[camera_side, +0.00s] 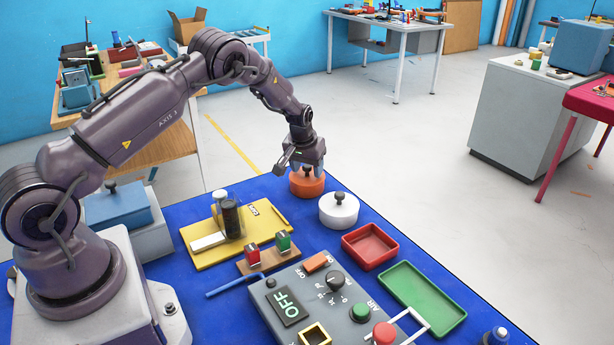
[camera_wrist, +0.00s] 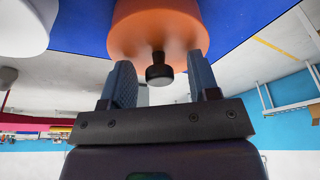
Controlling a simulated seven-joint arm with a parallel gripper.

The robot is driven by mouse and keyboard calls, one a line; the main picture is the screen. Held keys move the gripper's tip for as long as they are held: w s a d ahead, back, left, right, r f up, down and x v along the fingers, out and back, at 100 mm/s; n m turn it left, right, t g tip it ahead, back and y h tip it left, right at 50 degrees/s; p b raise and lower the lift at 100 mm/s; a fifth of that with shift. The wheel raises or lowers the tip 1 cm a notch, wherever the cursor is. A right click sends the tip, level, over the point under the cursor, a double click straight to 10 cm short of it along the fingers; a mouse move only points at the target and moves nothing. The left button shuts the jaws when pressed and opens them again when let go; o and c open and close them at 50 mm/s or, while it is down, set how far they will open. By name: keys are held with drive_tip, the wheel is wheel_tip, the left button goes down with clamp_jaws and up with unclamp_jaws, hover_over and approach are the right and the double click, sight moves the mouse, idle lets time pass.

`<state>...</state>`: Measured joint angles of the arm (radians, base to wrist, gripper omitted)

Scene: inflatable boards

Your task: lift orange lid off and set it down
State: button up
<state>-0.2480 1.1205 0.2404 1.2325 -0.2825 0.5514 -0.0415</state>
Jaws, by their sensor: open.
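The orange lid (camera_side: 307,184) is a round cap at the far edge of the blue table, next to a white round lid. In the wrist view the orange lid (camera_wrist: 158,30) is at top centre, with its black knob (camera_wrist: 159,72) between the fingers. My gripper (camera_side: 305,170) is directly above the orange lid, pointing down. In the wrist view my gripper (camera_wrist: 160,78) is open, one finger on each side of the knob, with gaps showing. What lies under the orange lid is hidden.
The white lid (camera_side: 339,208) with a black knob stands close by at the right. A red tray (camera_side: 369,246) and a green tray (camera_side: 422,297) lie nearer. A yellow board (camera_side: 238,232), a small block holder (camera_side: 268,254) and a grey control box (camera_side: 325,300) fill the middle of the blue table.

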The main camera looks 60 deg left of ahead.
drive_tip(key=c, duration=1)
